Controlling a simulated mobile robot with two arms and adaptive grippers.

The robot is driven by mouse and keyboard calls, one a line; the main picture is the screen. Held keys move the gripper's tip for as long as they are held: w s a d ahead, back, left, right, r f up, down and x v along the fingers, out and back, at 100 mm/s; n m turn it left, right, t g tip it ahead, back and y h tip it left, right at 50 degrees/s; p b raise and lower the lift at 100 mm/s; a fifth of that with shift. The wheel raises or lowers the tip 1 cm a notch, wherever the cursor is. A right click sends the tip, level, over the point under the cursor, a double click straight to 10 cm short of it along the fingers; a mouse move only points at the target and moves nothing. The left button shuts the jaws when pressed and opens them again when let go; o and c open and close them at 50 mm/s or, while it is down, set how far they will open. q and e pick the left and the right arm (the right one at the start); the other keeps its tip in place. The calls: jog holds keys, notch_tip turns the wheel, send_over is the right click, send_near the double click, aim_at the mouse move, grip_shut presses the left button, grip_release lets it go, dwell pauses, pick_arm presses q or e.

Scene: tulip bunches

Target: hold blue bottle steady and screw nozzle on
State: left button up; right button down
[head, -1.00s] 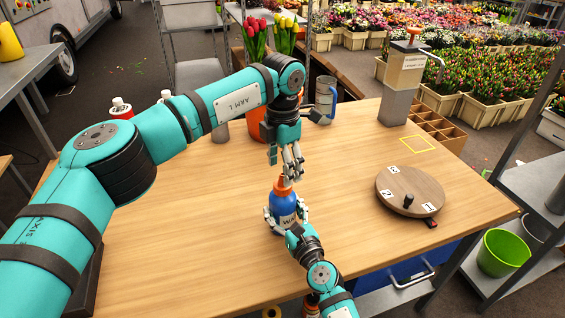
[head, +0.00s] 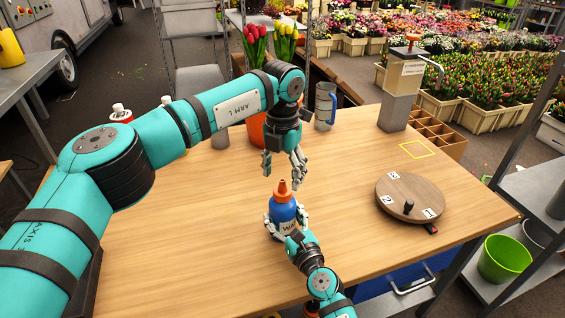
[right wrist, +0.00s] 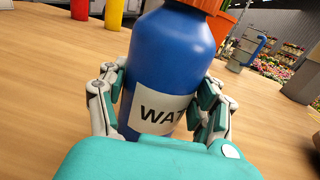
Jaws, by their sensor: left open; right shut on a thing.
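The blue bottle (head: 283,214) stands upright on the wooden table, with an orange nozzle (head: 282,190) on its top. My right gripper (head: 284,226) is shut around the bottle's body from the near side. In the right wrist view the bottle (right wrist: 172,65) fills the middle, its white label partly hidden by the fingers, and only the lower edge of the orange nozzle part (right wrist: 205,5) shows at the top. My left gripper (head: 283,172) is open and empty, just above the nozzle and apart from it. Whether the nozzle is fully tight cannot be told.
A round wooden turntable (head: 410,197) with numbered labels stands at the right. A grey dispenser (head: 400,90), a wooden divided tray (head: 438,132) and a metal mug (head: 325,105) are at the back. The table between bottle and turntable is clear.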

aim_at(283, 180)
pick_arm(q)
jog(key=shift+f, duration=2.6)
jog(key=shift+c, duration=0.4)
jog(key=c, duration=1.1)
jog(key=o, duration=1.3)
jog(key=shift+o, duration=0.2)
jog(key=shift+r, duration=0.1)
notch_tip(283, 180, up, 12)
jog(key=shift+f, duration=0.1)
pick_arm(e)
jog(key=shift+c, duration=0.6)
grip_release()
